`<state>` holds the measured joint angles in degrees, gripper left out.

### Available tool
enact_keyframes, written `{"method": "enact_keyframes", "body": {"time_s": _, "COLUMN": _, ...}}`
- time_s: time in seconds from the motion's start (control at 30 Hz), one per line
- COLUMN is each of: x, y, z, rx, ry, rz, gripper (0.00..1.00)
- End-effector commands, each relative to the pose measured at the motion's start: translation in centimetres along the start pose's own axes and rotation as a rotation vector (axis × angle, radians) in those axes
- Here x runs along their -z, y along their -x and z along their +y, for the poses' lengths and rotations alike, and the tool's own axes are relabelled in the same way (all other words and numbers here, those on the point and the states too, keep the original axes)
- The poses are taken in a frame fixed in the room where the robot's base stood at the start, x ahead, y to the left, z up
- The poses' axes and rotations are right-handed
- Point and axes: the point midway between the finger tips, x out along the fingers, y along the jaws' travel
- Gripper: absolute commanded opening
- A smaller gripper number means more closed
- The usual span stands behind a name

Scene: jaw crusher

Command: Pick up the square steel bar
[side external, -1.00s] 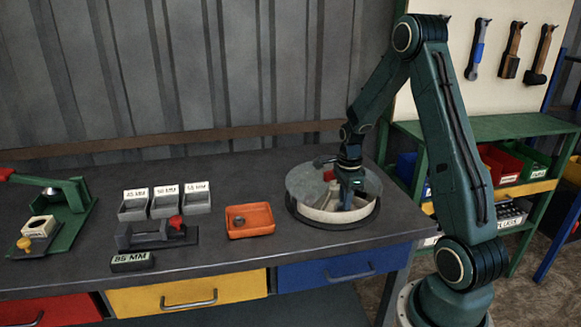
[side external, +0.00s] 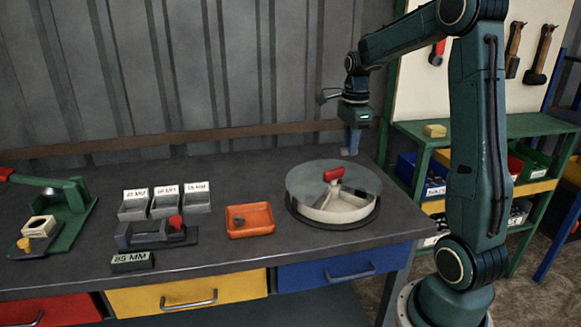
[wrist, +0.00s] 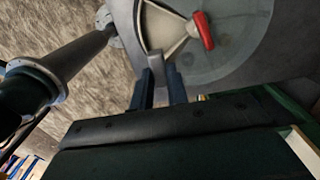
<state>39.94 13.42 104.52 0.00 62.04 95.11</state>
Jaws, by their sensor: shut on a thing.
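My gripper (side external: 352,139) is raised above the back right of the bench, behind the round divided tray (side external: 330,215). In the wrist view its blue fingers (wrist: 160,80) are shut on a short grey piece, the square steel bar (wrist: 154,61). The bar pokes out past the fingertips; its rest is hidden between them. In the side view only a small pale end of the bar (side external: 349,152) shows below the fingers. The tray has a clear round cover and a red handle (side external: 333,174) on top.
An orange tray (side external: 250,231) with a small round part lies left of the round tray. Several labelled grey bins (side external: 165,205), a dark fixture (side external: 150,236) and a green press (side external: 60,215) stand farther left. A green shelf unit (side external: 490,128) stands at the right.

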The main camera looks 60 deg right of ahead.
Motion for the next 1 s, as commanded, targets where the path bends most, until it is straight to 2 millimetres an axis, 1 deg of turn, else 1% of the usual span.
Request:
{"method": "enact_keyframes", "body": {"time_s": 0.1, "x": 0.00, "y": 0.97, "z": 0.00, "rx": 0.001, "ry": 0.000, "rz": 0.000, "gripper": 0.00}}
{"method": "enact_keyframes", "body": {"time_s": 0.23, "x": 0.00, "y": 1.43, "z": -0.01, "rx": 0.001, "ry": 0.000, "rz": 0.000, "gripper": 0.00}}
{"method": "enact_keyframes", "body": {"time_s": 0.83, "x": -0.06, "y": 1.46, "z": -0.02, "rx": 0.000, "ry": 0.000, "rz": 0.000, "gripper": 0.00}}
{"method": "enact_keyframes", "body": {"time_s": 1.0, "x": -0.95, "y": 1.46, "z": -0.39, "rx": 0.000, "ry": 0.003, "rz": 0.000, "gripper": 0.00}}
